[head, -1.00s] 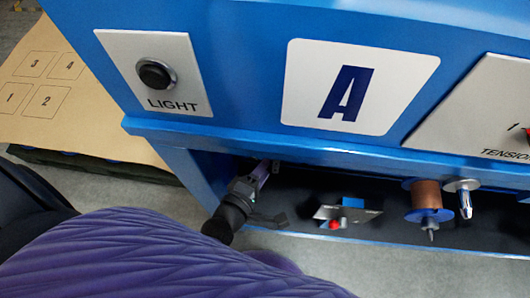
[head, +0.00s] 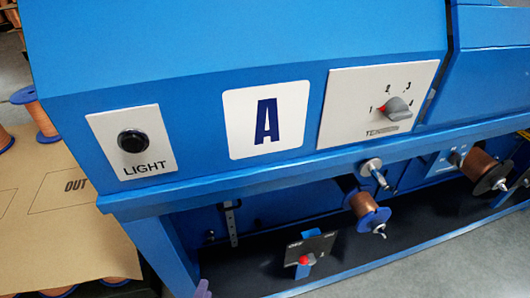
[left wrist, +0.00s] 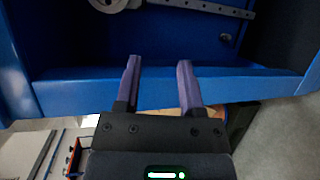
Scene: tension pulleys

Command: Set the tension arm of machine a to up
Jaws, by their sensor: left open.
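Machine A (head: 200,75) is a blue cabinet with an "A" label (head: 266,118) on its front. Under its front ledge, a narrow upright metal strip with holes (head: 232,225) stands in the dark recess. In the left wrist view, a metal bar with holes (left wrist: 205,8) and part of a pale round wheel (left wrist: 112,3) show at the top; I cannot tell which part is the tension arm or how it is set. My left gripper (left wrist: 158,68) is open and empty, its purple fingers over a blue edge of the machine. In the head view only a purple bit of it (head: 203,289) shows at the bottom. My right gripper is out of view.
A tension dial (head: 396,108) and a light button (head: 133,141) are on the front. Below the ledge are a copper spool (head: 362,204), a metal peg (head: 374,170) and a plate with a red knob (head: 304,260). A tan table with spools (head: 50,220) stands left.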

